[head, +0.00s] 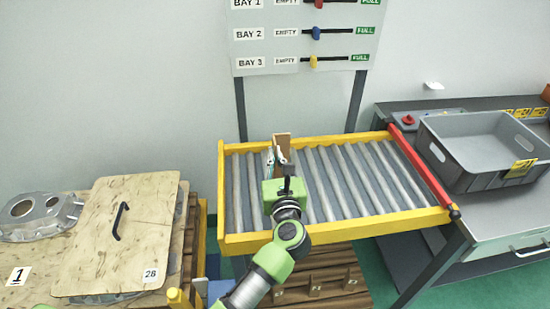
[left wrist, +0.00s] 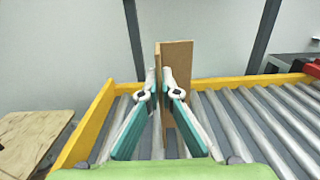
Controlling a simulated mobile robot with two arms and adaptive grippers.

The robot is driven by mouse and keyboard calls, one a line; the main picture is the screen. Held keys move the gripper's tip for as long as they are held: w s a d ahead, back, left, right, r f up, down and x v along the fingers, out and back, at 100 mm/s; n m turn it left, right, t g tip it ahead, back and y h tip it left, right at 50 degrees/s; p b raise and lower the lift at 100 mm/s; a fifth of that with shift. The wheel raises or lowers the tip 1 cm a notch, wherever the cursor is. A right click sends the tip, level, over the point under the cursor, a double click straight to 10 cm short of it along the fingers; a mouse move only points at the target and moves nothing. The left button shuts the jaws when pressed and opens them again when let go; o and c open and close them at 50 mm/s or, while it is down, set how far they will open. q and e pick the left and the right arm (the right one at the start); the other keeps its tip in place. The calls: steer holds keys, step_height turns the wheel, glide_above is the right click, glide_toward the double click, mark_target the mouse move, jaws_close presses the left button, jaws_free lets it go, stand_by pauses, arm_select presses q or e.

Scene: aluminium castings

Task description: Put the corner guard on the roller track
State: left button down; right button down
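The corner guard (head: 283,143) is a brown, upright, angled piece. It also shows in the left wrist view (left wrist: 179,58), standing between and beyond the fingers. My left gripper (head: 276,160) is over the left part of the roller track (head: 340,232). In the left wrist view its two teal-padded fingers (left wrist: 161,88) are closed on one thin wall of the guard. The guard's lower end is partly hidden by the fingers, and I cannot tell whether it touches the rollers. The track has grey rollers in a yellow frame. My right gripper is not in view.
A red bar (head: 424,168) crosses the track's right end. A grey crate (head: 470,170) stands on the bench at right. A wooden lid (head: 125,230) and a metal casting (head: 40,215) lie at left. A bay board (head: 305,40) rises behind. The track's middle and right are clear.

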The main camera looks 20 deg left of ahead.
arm_select(q)
steer(key=c, duration=2.7)
jaws_free()
steer(key=shift+f, duration=0.2)
steer(key=o, duration=0.4)
steer(key=shift+r, duration=0.15)
steer(key=shift+v, duration=6.05)
